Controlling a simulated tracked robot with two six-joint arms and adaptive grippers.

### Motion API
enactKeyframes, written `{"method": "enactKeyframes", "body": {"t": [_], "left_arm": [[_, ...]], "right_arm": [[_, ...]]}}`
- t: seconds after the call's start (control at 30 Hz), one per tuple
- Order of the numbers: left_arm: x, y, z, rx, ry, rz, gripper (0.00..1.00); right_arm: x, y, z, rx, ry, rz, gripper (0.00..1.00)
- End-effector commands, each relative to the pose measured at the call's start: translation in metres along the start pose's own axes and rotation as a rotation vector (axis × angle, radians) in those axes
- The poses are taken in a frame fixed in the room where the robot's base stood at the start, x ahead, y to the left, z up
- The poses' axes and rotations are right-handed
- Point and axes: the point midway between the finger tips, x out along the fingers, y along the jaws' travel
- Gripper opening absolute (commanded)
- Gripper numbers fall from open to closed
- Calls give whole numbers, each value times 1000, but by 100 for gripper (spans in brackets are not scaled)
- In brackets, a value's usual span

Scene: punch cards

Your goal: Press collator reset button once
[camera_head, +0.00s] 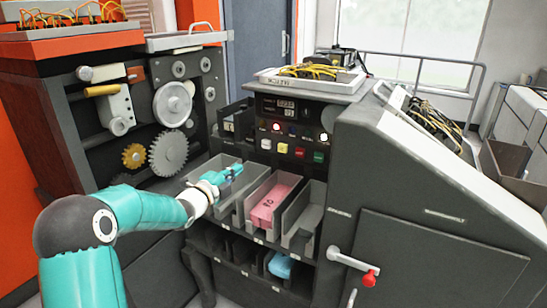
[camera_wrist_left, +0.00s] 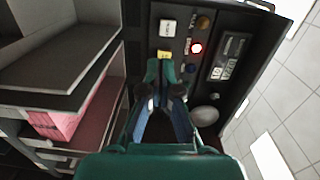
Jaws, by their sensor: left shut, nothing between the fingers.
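The collator's control panel (camera_head: 291,128) carries a row of square buttons: white (camera_head: 265,144), yellow (camera_head: 283,148), dark red (camera_head: 299,152) and green (camera_head: 318,157). Their labels are too small to read, so I cannot tell which is reset. My left gripper (camera_head: 237,170) is shut and empty, above the leftmost card pocket, left of and below the buttons. In the left wrist view its fingers (camera_wrist_left: 165,68) point toward the panel, tips appearing just below the yellow button (camera_wrist_left: 163,56). The white button (camera_wrist_left: 169,27) shows beyond; the gripper hides the lower buttons. My right gripper is out of view.
Below the panel are grey card pockets (camera_head: 301,233); one holds pink cards (camera_head: 272,204), and blue cards (camera_head: 281,265) lie in a lower one. A red lamp (camera_wrist_left: 196,48) is lit. A red-knobbed lever (camera_head: 369,278) juts out at right. Gears (camera_head: 168,152) stand at left.

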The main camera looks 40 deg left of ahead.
Motion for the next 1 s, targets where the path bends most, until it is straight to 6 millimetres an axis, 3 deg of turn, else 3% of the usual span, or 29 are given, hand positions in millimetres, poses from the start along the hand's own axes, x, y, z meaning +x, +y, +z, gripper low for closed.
{"method": "enactKeyframes", "body": {"t": [0.13, 0.57, 0.77, 1.0], "left_arm": [[-1, -9, -4, 47, 26, -30, 0], [2, -10, -1, 45, 21, -30, 0], [26, -10, -2, 44, 21, -29, 0], [73, -12, -2, 44, 21, -29, 0]], "right_arm": [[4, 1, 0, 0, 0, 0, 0], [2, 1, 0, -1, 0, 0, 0], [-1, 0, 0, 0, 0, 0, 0], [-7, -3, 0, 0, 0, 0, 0]]}}
